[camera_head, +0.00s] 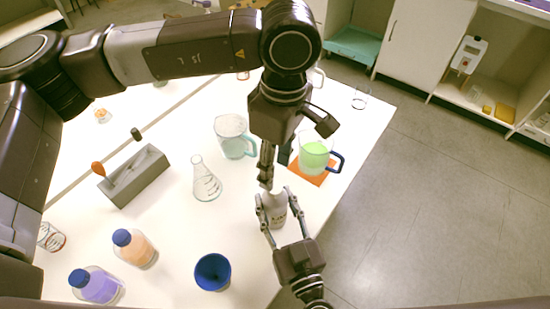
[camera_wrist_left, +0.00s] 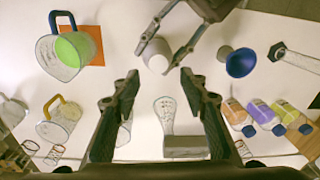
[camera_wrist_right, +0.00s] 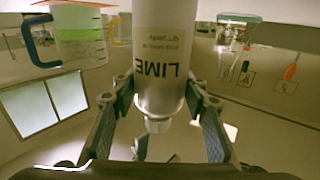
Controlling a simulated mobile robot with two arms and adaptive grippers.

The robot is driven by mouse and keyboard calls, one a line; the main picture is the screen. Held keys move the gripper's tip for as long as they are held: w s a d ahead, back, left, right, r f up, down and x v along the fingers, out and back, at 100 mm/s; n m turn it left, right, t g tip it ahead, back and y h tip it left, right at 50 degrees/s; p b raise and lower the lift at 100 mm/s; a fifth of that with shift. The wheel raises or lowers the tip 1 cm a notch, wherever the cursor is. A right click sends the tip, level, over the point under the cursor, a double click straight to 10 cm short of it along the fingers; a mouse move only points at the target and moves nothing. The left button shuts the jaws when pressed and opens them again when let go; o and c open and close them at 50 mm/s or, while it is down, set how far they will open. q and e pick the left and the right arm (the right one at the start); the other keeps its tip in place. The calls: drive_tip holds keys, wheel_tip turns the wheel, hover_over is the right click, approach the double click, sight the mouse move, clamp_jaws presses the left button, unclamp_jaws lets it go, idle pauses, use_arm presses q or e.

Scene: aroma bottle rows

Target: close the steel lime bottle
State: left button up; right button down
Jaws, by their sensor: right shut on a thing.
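The steel lime bottle (camera_head: 279,212) stands upright at the right part of the white table, its "LIME" label upside down in the right wrist view (camera_wrist_right: 160,65). My right gripper (camera_head: 272,208) is shut around its body, one finger on each side. My left gripper (camera_head: 268,172) hangs above the bottle, pointing down. In the left wrist view (camera_wrist_left: 160,78) its fingers are apart with nothing between them, and the bottle's round top (camera_wrist_left: 157,63) shows beyond. The narrow neck (camera_wrist_right: 157,124) shows in the right wrist view; I cannot tell whether a cap sits on it.
A green-filled beaker (camera_head: 314,157) on an orange mat (camera_head: 308,177) and a handled beaker (camera_head: 233,140) stand close behind. A flask (camera_head: 206,183), grey rack (camera_head: 138,178), blue cup (camera_head: 212,272), orange bottle (camera_head: 135,250) and purple bottle (camera_head: 95,287) stand left. Bare table lies between them.

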sight(275, 187)
use_arm(q)
drive_tip(key=n, duration=0.5)
drive_tip(key=shift+r+n, duration=0.2)
drive_tip(key=shift+n, duration=0.2)
drive_tip(key=n, duration=0.7)
drive_tip(key=shift+r, duration=0.2)
drive_tip(key=n, duration=0.7)
drive_tip(key=shift+r, duration=0.25)
drive_tip(key=n, duration=0.5)
drive_tip(key=shift+a+r+n+h, duration=0.1)
drive_tip(key=shift+r+n+h, duration=0.05)
drive_tip(key=shift+n+h, duration=0.2)
drive_tip(key=shift+f, duration=4)
